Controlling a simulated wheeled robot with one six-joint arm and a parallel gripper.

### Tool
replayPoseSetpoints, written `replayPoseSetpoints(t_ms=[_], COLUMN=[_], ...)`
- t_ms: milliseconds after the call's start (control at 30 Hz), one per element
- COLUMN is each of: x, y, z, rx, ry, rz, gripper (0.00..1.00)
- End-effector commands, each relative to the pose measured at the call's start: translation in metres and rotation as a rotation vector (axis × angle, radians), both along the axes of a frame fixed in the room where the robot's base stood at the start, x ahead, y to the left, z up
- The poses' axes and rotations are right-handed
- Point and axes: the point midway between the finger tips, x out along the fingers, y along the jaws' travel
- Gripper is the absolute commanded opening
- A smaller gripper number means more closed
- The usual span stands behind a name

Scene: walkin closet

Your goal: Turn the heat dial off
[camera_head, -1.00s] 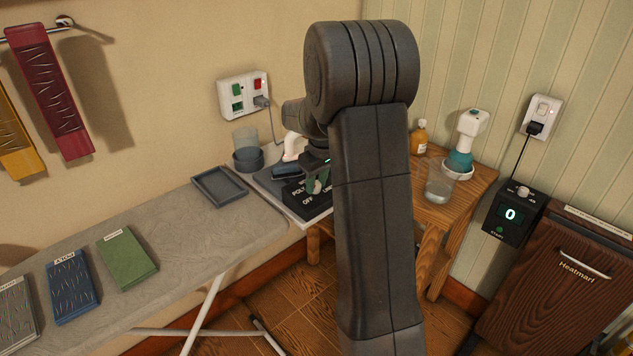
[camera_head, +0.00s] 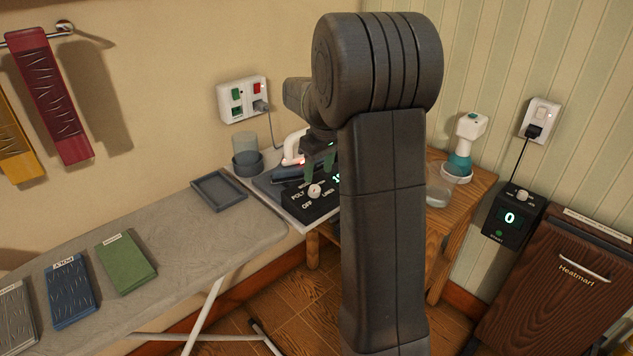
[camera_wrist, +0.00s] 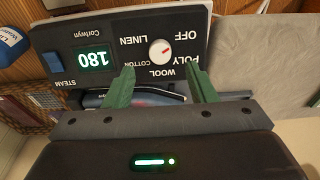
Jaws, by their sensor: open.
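The heat dial (camera_head: 315,190) is a white round knob on the black control panel (camera_head: 322,206) of the iron station. In the wrist view, the dial (camera_wrist: 162,53) shows upside down among the labels OFF, POLY, WOOL, COTTON and LINEN. Its red mark slants; I cannot tell for sure which label it points at. The panel's green display (camera_wrist: 94,58) reads 180. My gripper (camera_wrist: 160,84) is open and empty. Its two green fingers are apart from the dial, on the iron's side of it. My gripper (camera_head: 319,169) also shows just behind the dial in the head view.
The iron (camera_head: 292,150) rests behind the panel, below a wall socket (camera_head: 243,99). A grey tray (camera_head: 219,190) and folded cloths lie on the ironing board (camera_head: 190,230). A glass jar (camera_head: 438,190) and spray bottle (camera_head: 467,140) stand at right. My arm hides the middle.

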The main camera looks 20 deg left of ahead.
Motion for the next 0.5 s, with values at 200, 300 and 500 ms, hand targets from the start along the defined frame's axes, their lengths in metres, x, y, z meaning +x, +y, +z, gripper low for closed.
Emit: replayPoseSetpoints(t_ms=[200, 300, 500], x=[-0.003, -0.004, -0.005], y=[-0.007, -0.009, -0.011], z=[0.047, 0.061, 0.073], rx=[0.002, 0.001, -0.001], ry=[-0.002, -0.001, 0.000], rz=[0.000, 0.000, 0.000], gripper=[0.51, 0.51, 0.51])
